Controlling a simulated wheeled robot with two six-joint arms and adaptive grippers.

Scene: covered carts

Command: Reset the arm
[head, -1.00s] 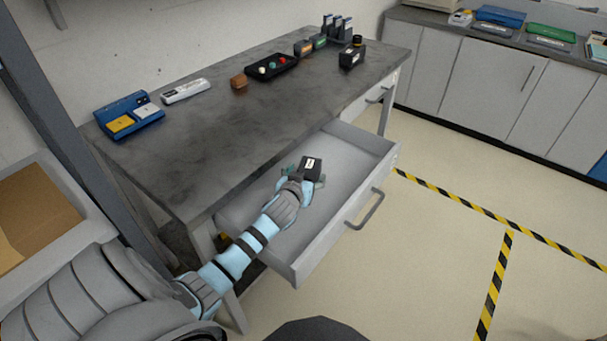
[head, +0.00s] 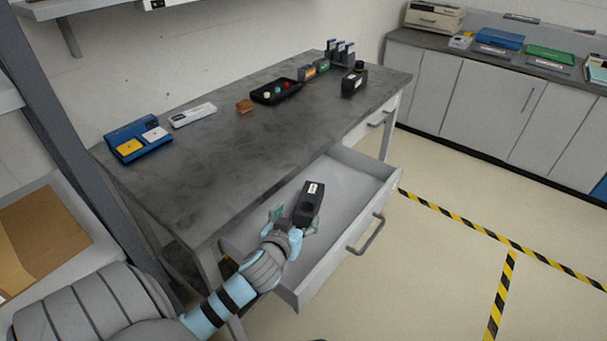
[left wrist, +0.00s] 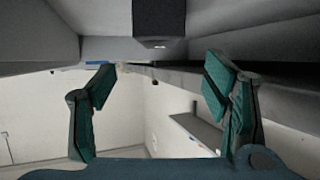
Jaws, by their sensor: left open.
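My left gripper (head: 295,218) is open over the pulled-out drawer (head: 350,170), its green fingers spread apart. A black box-like item (head: 309,191) with a white label is in the drawer, just beyond and partly between the fingers. Its lower part is hidden by the gripper. In the left wrist view, the black item (left wrist: 159,18) shows at the top centre, with clear gaps to both fingers of the open left gripper (left wrist: 155,90). My right gripper is not in view.
The dark worktop (head: 215,150) above the drawer holds a blue device (head: 135,138), a white device (head: 193,115), a brown block (head: 244,106), a black tray (head: 276,92) and a black bottle-like item (head: 354,80). A post (head: 60,110) stands at left. The floor at right is free.

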